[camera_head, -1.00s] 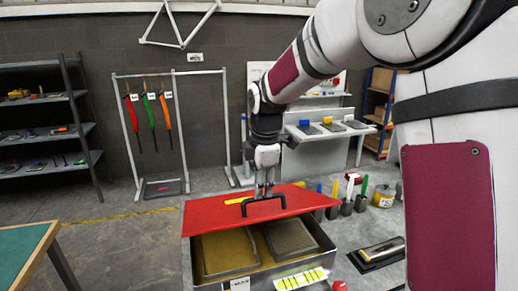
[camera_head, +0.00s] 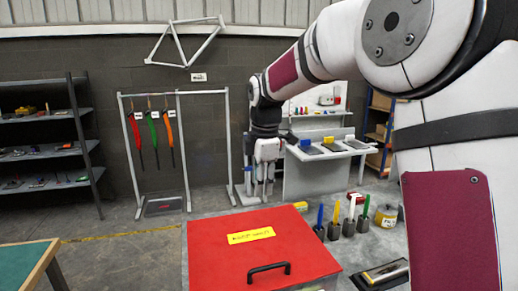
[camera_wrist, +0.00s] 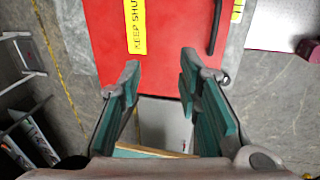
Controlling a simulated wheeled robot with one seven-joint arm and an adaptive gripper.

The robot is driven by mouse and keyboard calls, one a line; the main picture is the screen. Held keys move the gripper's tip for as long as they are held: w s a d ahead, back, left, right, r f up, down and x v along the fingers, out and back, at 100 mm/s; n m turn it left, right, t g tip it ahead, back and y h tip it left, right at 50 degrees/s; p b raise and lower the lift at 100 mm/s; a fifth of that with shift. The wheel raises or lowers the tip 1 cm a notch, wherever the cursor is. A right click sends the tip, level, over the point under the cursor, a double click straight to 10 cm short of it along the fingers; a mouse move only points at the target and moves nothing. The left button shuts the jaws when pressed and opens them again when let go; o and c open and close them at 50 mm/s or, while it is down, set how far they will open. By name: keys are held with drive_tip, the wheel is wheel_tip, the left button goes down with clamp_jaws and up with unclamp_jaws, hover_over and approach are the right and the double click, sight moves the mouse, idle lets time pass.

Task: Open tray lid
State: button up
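The red tray lid (camera_head: 215,258) lies flat over the tray in the head view, and the inside of the tray is hidden. It has a yellow label (camera_head: 251,235) and a black handle (camera_head: 268,269) near its front edge. The lid also shows in the wrist view (camera_wrist: 180,60), with its "KEEP SHUT" label (camera_wrist: 136,26) and the handle (camera_wrist: 215,26) at upper right. My gripper (camera_head: 265,190) is raised beyond the lid's far edge, away from the handle. In the wrist view its fingers (camera_wrist: 160,80) are apart with nothing between them.
Several holders with coloured tools (camera_head: 348,226) stand right of the tray. A rack with hanging coloured straps (camera_head: 154,135) and shelves (camera_head: 45,150) stand at the back left. A green-topped table (camera_head: 22,265) is at front left. A grey workbench (camera_head: 325,150) stands behind.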

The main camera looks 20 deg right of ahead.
wheel_tip(320, 180, up, 8)
drive_tip(key=w, duration=0.1)
drive_tip(key=shift+w+r, duration=0.15)
drive_tip(key=shift+w, duration=0.25)
idle(0.6)
idle(0.5)
